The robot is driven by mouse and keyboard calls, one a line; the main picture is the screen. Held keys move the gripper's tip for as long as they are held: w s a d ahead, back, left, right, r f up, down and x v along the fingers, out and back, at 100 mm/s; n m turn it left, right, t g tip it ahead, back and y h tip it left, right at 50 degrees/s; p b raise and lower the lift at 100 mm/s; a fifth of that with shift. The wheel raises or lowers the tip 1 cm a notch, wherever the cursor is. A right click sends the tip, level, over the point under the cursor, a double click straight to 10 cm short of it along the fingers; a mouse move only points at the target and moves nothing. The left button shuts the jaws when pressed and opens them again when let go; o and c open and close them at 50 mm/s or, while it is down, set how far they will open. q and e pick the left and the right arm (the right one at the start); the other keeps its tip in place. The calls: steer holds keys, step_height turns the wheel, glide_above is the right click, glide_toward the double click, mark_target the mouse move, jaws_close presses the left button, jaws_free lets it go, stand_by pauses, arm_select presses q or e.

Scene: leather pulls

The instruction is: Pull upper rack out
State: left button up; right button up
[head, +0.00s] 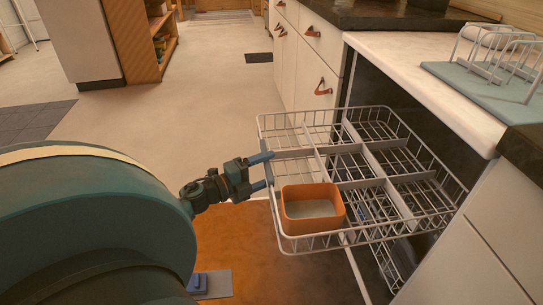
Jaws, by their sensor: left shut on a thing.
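The upper rack (418,160) is a light wire basket with crossing dividers. It stands partly out of the dark opening under the counter, over the floor. An orange square container (312,207) sits in its near left compartment. My left gripper (268,171) is at the rack's left edge, its blue fingers around part of the wire rim, shut on it. The exact contact is small and hard to make out. A lower rack (385,262) shows partly beneath the upper one. My right gripper is not in view.
A white counter (430,80) with a drying rack (505,55) on a pale mat is above the opening at right. White cabinets with leather pulls (323,87) line the back. An orange rug (275,260) lies below. The floor at left is open.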

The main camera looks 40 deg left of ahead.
arm_select(q)
steer(key=shift+w+a+r, duration=0.1)
steer(key=shift+a+r, duration=0.05)
steer(key=shift+r, duration=0.4)
steer(key=o, duration=1.1)
steer(key=shift+o, duration=0.6)
steer(key=shift+f, duration=0.15)
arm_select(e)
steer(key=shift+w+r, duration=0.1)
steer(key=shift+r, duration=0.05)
arm_select(q)
steer(key=shift+f, duration=0.1)
steer(key=p+v, duration=0.2)
steer(key=v, duration=1.1)
steer(key=shift+s, duration=0.2)
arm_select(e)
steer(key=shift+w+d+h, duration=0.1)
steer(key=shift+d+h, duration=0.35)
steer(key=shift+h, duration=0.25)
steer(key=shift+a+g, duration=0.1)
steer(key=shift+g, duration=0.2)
